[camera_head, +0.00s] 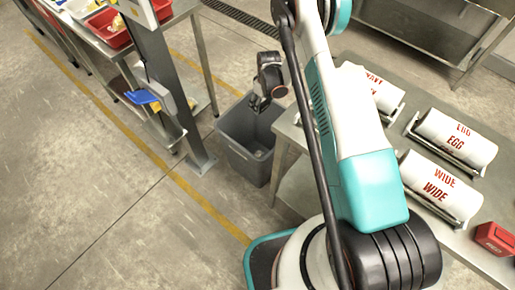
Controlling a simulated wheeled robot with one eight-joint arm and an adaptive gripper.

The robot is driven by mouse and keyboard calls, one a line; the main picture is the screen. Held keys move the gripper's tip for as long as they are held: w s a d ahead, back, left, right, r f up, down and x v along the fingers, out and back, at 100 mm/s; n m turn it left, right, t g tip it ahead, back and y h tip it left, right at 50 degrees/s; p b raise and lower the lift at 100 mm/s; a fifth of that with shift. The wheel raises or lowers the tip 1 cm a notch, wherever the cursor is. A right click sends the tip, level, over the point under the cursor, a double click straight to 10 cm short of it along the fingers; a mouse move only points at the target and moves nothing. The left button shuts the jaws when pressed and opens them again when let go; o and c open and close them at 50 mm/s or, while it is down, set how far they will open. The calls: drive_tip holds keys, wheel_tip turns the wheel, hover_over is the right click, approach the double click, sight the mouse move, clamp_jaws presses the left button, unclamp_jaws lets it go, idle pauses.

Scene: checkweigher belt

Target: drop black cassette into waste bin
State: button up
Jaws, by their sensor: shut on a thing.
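The grey waste bin (243,164) stands on the floor left of the steel table, with its open top facing up. My gripper (261,104) points down over the back part of the bin's opening. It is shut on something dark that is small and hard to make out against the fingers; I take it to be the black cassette. Its height above the rim is hard to judge. No other black cassette shows.
A steel table (476,252) at the right holds white rolls on cradles, including one marked WIDE (440,186) and one marked EGG (455,138), and a red box (495,239). A grey post (172,90) and a bench with red trays (108,28) stand left.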

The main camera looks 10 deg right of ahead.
drive_tip(key=shift+f+b, duration=1.15)
drive_tip(key=shift+f, duration=2.1)
drive_tip(key=o, duration=1.2)
drive_tip(key=shift+r, duration=0.1)
drive_tip(key=r, duration=0.4)
drive_tip(key=s+r, duration=0.1)
drive_tip(key=r, duration=0.6)
drive_tip(key=shift+s+d+r, duration=0.15)
drive_tip(key=shift+d+r, duration=0.25)
